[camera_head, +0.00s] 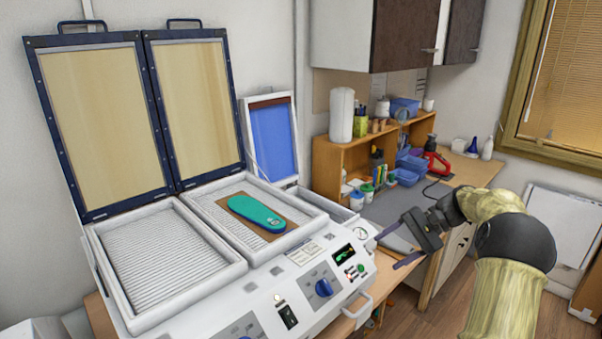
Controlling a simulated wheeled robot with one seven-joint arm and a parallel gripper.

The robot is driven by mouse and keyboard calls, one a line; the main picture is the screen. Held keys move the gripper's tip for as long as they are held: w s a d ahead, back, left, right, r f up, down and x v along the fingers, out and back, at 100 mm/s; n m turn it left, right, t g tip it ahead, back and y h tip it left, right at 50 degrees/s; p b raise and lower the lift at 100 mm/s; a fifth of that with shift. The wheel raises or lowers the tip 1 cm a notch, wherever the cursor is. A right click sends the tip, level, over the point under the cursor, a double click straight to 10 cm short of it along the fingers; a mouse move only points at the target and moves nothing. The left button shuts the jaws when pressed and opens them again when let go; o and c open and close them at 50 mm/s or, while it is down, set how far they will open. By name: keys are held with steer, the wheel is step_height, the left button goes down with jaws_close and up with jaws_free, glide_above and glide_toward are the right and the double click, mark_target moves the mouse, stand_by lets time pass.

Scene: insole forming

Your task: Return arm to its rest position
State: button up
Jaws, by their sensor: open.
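My gripper (388,248) is at the end of my arm, right of the forming machine (300,262). Its two dark fingers point left and stand apart, with nothing seen between them. The gripper is in front of the grey worktop and near the machine's right front corner. The machine has two ribbed white beds. A green insole (256,212) lies on a brown board (272,232) in the right bed. Both framed lids, the left lid (105,125) and the right lid (198,108), stand open against the wall.
A wooden shelf (328,172) with bottles, pots and blue bins stands behind on the counter. A red tool (436,164) with a cord lies to its right. Wall cabinets (404,38) hang above. Wooden floor (412,318) shows at the lower right.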

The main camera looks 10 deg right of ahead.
steer(key=s+a+f+n+g+h, duration=0.1)
steer(key=s+a+f+h, duration=0.15)
steer(key=a, duration=0.25)
steer(key=s+a+f+h, duration=0.2)
steer(key=a+h, duration=0.1)
steer(key=a, duration=0.2)
steer(key=s+a+f+n+t+h, duration=0.1)
steer(key=s+a+f+n+h, duration=0.1)
steer(key=s, duration=0.6)
steer(key=s+a+f+n+t+h, duration=0.2)
steer(key=s+a+n+h, duration=0.1)
steer(key=s, duration=0.5)
steer(key=shift+s+a+f+n, duration=0.2)
steer(key=shift+s+a+n, duration=0.2)
steer(key=shift+a+n, duration=0.25)
